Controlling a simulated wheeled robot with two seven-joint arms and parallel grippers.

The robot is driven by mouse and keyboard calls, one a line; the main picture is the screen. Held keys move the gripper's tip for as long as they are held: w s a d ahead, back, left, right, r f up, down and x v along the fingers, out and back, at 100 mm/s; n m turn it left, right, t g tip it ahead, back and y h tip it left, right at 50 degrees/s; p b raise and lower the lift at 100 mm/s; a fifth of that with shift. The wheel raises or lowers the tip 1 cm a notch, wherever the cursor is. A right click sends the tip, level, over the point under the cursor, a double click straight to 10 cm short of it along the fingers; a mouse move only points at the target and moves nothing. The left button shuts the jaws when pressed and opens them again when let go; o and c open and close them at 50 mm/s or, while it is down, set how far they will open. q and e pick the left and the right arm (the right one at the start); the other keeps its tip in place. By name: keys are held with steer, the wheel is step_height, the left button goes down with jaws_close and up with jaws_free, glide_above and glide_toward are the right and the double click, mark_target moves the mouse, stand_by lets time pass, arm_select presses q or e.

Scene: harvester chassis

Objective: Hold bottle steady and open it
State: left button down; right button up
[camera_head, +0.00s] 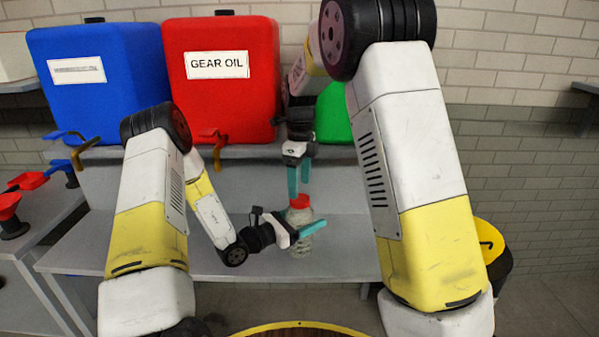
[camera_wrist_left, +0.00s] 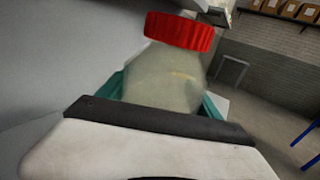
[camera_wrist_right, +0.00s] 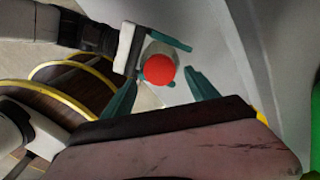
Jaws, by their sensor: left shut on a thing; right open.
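A clear bottle (camera_head: 300,240) with a red cap (camera_head: 299,201) stands upright above the grey bench. My left gripper (camera_head: 312,229) is shut on the bottle's body from the left side; the bottle fills the space between its teal fingers in the left wrist view (camera_wrist_left: 165,85). The cap sits on the bottle's neck. My right gripper (camera_head: 299,181) points down just above the cap and is open. In the right wrist view the red cap (camera_wrist_right: 160,68) shows beyond and between the tips of the two open teal fingers (camera_wrist_right: 160,90), apart from them.
A grey bench (camera_head: 345,258) lies below. A red gear oil tank (camera_head: 222,105), a blue tank (camera_head: 105,110) and a green tank (camera_head: 336,115) stand on a shelf behind. Red funnels (camera_head: 9,207) are at the left. A yellow-and-black bin (camera_head: 488,240) is at the right.

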mark_target(300, 198)
steer(key=shift+f, duration=2.2)
steer(key=shift+c, duration=0.2)
